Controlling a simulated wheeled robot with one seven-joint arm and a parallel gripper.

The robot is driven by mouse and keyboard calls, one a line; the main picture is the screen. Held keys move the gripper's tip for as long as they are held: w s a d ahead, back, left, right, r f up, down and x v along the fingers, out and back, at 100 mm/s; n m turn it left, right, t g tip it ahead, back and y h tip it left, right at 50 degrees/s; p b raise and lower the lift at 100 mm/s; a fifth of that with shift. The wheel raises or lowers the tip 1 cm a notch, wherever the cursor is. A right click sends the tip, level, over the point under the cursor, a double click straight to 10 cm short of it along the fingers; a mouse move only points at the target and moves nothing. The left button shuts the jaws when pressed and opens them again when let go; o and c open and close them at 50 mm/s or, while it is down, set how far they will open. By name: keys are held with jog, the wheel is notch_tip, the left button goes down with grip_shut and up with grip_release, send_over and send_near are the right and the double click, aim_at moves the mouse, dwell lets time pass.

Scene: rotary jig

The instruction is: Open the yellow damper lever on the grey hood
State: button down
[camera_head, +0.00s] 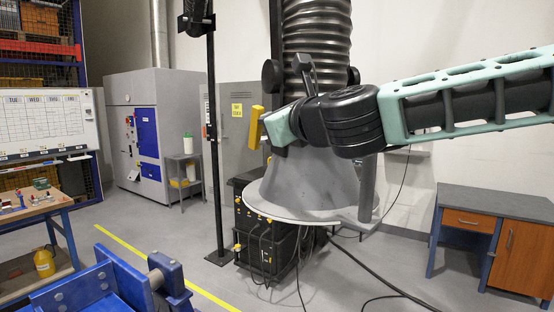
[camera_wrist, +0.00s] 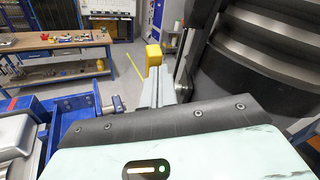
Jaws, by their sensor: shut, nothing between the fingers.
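The grey hood (camera_head: 300,190) hangs below a ribbed duct in the head view. The yellow damper lever (camera_head: 255,127) stands upright at the hood's left side, just left of my wrist. In the wrist view the lever's yellow end (camera_wrist: 153,57) shows just beyond my fingertips. My gripper (camera_wrist: 158,78) is shut and empty, with its fingers together and pointing at the lever. I cannot tell whether the fingertips touch it. In the head view my fingers are mostly hidden by my wrist. The lever's pivot is also hidden there.
The dark ribbed duct (camera_head: 317,45) rises above the hood and shows close by at the right in the wrist view. A black post (camera_head: 213,140) stands left of the lever. A blue fixture (camera_head: 100,288) is at the lower left. Floor between them is clear.

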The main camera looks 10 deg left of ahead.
jog(key=shift+g, duration=0.3)
jog(key=w+a+r+p, duration=0.1)
jog(key=p, duration=0.1)
jog(key=w+a+r+p, duration=0.1)
jog(key=r, duration=0.1)
jog(key=shift+w+p, duration=0.1)
jog(key=shift+p, duration=0.25)
jog(key=shift+w+f+h+p, duration=0.15)
jog(key=shift+w+h+p, duration=0.05)
jog(key=shift+h+p, duration=0.25)
jog(key=shift+f, duration=0.15)
